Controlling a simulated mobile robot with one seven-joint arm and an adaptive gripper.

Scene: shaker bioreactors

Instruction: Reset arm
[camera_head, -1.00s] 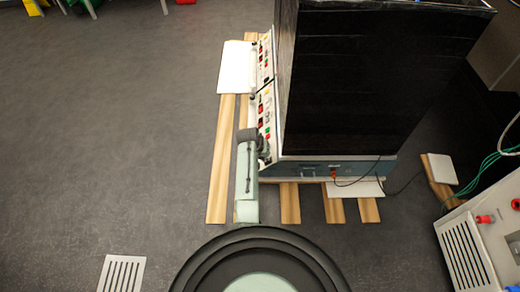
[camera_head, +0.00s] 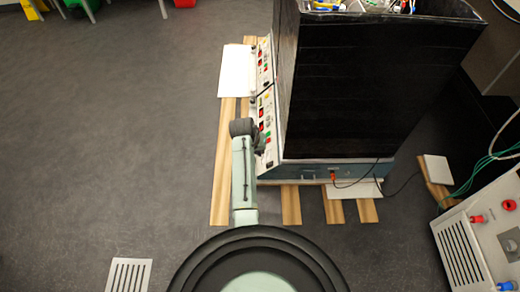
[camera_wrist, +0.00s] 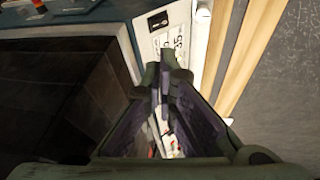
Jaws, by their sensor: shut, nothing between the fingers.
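My gripper (camera_wrist: 165,75) shows in the wrist view with its dark fingers together at the tips and nothing between them. It is over a white panel (camera_wrist: 165,30) with printed labels on the side of the bioreactor. In the head view my pale green arm reaches forward along the left side of the large dark bioreactor box (camera_head: 370,90). A control panel with red and green switches (camera_head: 265,115) runs along the box's left side, close to the arm. Whether the arm touches it, I cannot tell.
Wooden planks (camera_head: 222,165) and white boards (camera_head: 236,70) lie under and around the box. A grey device with red sockets (camera_head: 480,235) stands at the lower right, with green cables near it. A floor grate (camera_head: 128,275) lies at the lower left.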

